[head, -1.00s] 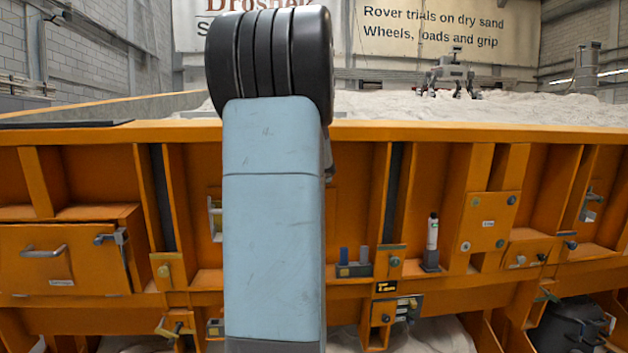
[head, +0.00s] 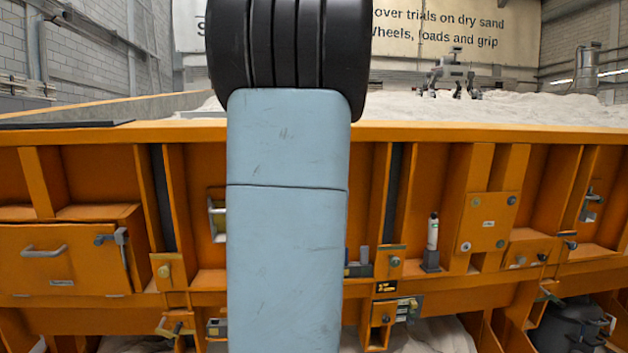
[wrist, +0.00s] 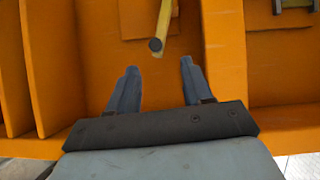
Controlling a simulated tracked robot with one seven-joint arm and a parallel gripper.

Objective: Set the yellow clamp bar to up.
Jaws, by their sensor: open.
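The yellow clamp bar (wrist: 163,22) shows in the wrist view at the top middle. It is a thin yellow bar with a dark round end, running up out of the frame in front of an orange panel. My gripper (wrist: 158,68) is open and empty. Its two blue-grey fingers point toward the bar, and the dark end appears just beyond the fingertips, roughly between them. I see no contact. In the head view my arm fills the middle and hides my gripper. I cannot make out the clamp bar for sure there.
Orange ribs (wrist: 38,65) stand at the left of the wrist view. A dark-edged bracket (wrist: 292,8) is at its upper right. In the head view, a drawer with a handle (head: 44,252) is at the left, and a white cylinder (head: 433,233) stands on a ledge to the right.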

